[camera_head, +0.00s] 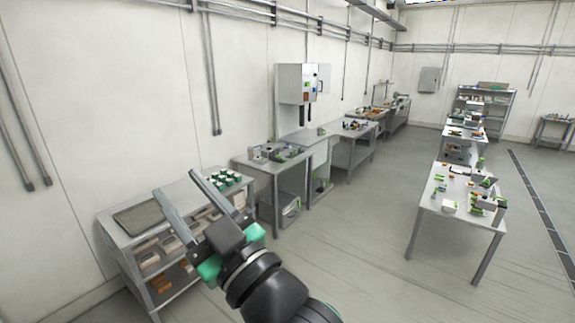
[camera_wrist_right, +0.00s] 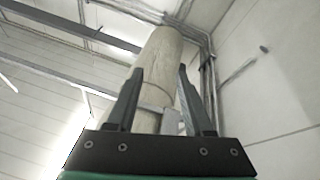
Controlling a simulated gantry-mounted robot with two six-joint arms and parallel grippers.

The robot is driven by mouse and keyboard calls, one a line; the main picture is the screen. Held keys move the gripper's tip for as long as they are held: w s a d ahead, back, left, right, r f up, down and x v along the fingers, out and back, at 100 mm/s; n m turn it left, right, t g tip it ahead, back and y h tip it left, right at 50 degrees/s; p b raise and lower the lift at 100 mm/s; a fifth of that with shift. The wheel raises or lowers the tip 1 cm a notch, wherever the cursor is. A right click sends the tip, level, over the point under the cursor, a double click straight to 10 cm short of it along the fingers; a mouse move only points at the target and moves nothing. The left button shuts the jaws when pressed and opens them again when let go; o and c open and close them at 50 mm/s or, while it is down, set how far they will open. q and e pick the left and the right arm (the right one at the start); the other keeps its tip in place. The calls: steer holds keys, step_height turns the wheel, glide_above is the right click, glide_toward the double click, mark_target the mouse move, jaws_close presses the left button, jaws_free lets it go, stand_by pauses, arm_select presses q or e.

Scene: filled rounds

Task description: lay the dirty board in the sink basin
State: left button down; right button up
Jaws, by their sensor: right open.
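My right gripper (camera_head: 175,181) reaches up in front of the shelf unit at the left of the head view. Its two long fingers are spread apart with nothing between them. In the right wrist view its fingers (camera_wrist_right: 160,70) are also apart and point up toward the ceiling. A flat dark grey panel (camera_head: 138,217) lies on the shelf unit's top, behind the gripper; I cannot tell whether it is the dirty board. I cannot make out a sink basin in either view. My left gripper is not in view.
The shelf unit (camera_head: 109,230) holds bins and green-topped items (camera_head: 226,178). Benches run along the wall beyond it, below a white wall cabinet (camera_head: 290,84). A cluttered table (camera_head: 425,215) stands at the right. The floor (camera_head: 355,240) between is clear.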

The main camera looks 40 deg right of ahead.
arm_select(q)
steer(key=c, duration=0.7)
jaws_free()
arm_select(e)
steer(key=s+d+r+m+t, duration=0.1)
steer(key=s+d+r+t, duration=0.1)
steer(key=s+r, duration=0.3)
steer(key=s+d+r+m+t+h, duration=0.1)
steer(key=s+r, duration=0.4)
steer(key=s, duration=0.5)
steer(key=shift+s+d+r+m+t, duration=0.25)
steer(key=shift+d+r+m+t, duration=0.15)
steer(key=shift+d+m+t, duration=0.65)
steer(key=shift+a+n, duration=0.1)
steer(key=shift+n, duration=0.15)
